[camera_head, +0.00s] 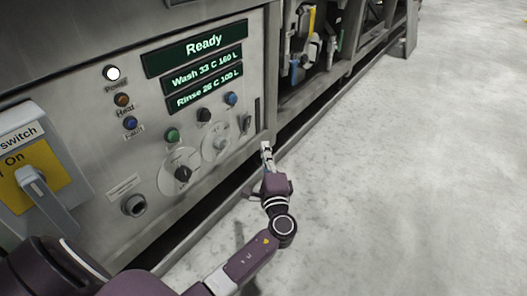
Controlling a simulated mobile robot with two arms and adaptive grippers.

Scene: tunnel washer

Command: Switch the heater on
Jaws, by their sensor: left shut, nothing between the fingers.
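The control panel (90,130) fills the left half of the view. Its "Heat" lamp (121,100) is dull brown-orange and looks unlit. A black dial knob (182,174) and a paler dial knob (220,144) sit low on the panel. A small switch (246,123) is at their right; no heater label on a control is readable. My left gripper (266,149) is shut and empty, close to the panel's lower right edge, below and right of that switch. Whether it touches the panel is unclear. My right gripper is out of view.
Displays (204,43) read "Ready", wash and rinse values. The white "Power" lamp (112,73) is lit. Green (172,135), black (204,115) and blue (231,99) buttons sit above the dials. A yellow switch plate (35,173) marked "On" is at left. The floor (410,190) is clear.

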